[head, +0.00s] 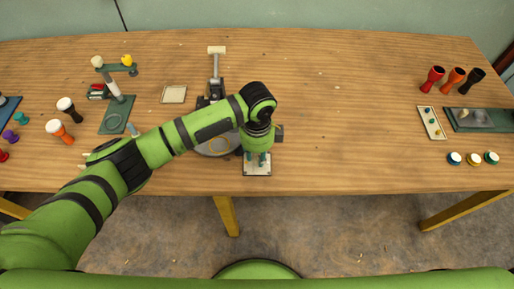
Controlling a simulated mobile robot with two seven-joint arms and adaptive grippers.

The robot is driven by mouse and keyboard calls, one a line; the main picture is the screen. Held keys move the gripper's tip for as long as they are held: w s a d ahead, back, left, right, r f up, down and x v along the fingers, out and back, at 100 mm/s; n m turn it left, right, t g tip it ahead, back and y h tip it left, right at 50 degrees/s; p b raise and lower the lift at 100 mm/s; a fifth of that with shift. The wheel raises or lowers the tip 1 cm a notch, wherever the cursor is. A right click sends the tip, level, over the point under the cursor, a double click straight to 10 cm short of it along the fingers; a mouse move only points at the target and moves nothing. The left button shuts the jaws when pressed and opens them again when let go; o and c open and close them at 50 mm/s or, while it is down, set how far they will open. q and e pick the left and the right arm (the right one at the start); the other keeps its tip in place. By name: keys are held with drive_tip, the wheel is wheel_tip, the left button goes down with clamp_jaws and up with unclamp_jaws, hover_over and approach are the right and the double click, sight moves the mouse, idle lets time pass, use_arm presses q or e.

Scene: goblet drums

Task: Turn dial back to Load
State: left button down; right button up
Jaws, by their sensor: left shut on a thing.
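My left arm reaches in from the left, and its left gripper (257,158) points down at a small pale plate (257,171) near the table's front edge. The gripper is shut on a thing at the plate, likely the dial. The gripper and wrist hide the dial, so its marks and the way it points cannot be read. A round grey disc (214,148) of a machine sits just left of the gripper, partly hidden by my forearm. My right gripper is not in view.
A lever with a pale handle (216,50) stands behind the forearm. A green stand (116,115) and goblet drums, one of them orange (56,127), are at left. Red (434,75), orange and black drums stand at right. The table (345,110) is clear right of the gripper.

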use_arm(q)
drive_tip(key=n+p, duration=0.5)
drive_tip(key=shift+r+n, duration=0.2)
drive_tip(key=shift+n, duration=0.1)
drive_tip(key=shift+n+p, duration=0.9)
drive_tip(key=shift+p, duration=0.05)
drive_tip(key=n+p, duration=0.2)
drive_tip(key=n, duration=0.1)
drive_tip(key=shift+n, duration=0.3)
drive_tip(key=shift+f+n+p, duration=0.2)
drive_tip(key=shift+n+p, duration=1.05)
drive_tip(key=shift+n, duration=0.55)
drive_tip(key=c, duration=1)
unclamp_jaws()
